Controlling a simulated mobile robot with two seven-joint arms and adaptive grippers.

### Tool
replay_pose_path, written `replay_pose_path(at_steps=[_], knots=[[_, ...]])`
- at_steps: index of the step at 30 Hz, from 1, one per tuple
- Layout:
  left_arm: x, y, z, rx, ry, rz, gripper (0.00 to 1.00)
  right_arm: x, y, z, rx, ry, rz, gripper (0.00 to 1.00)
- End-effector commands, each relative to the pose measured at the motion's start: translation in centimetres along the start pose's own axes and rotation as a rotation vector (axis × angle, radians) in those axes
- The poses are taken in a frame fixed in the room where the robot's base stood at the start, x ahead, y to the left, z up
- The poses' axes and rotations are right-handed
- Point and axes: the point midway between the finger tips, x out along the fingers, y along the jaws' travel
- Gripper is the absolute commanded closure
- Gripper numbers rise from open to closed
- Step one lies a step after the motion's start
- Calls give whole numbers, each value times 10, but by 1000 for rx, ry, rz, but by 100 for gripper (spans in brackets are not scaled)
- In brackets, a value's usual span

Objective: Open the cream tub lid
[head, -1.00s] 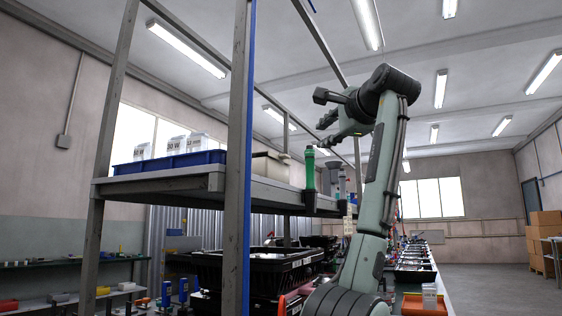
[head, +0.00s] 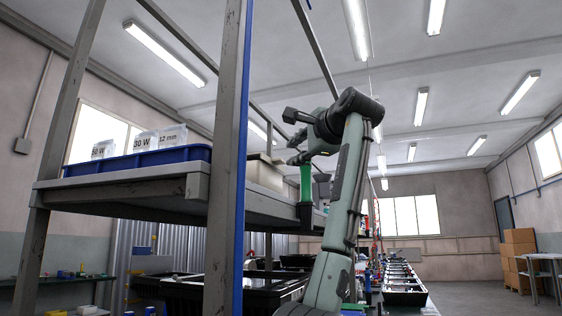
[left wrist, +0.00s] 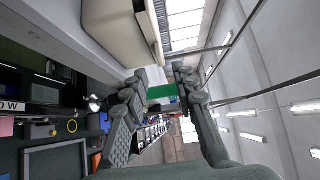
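The cream tub (head: 265,174) stands on the raised shelf, behind the blue tray's right end. Its lid (head: 267,158) looks down on it. In the left wrist view the tub (left wrist: 115,28) fills the upper left, with the lid edge (left wrist: 154,32) along its right side. My left gripper (head: 299,152) is right of the tub at about lid height. In the left wrist view its two fingers (left wrist: 157,85) are apart with nothing held, and I see no contact with the tub. My right gripper is not in view.
A green tool (head: 306,184) sits in a black holder at the shelf's edge, just below my gripper. A blue tray (head: 150,166) with white cartons stands left of the tub. A grey and blue post (head: 228,150) rises in front of the shelf.

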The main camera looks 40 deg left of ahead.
Motion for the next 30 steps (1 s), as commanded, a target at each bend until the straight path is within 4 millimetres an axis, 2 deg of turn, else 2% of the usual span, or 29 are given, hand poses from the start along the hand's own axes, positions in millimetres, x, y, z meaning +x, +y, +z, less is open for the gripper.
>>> replay_pose_path(at_steps=[6,12,23,30], knots=[[37,-1,1,1,-3,3,72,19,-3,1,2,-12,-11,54],[61,0,0,1,-2,2,72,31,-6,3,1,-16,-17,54],[68,0,0,-1,-1,1,72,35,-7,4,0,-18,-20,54],[68,0,0,0,-1,1,100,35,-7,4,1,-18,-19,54]])
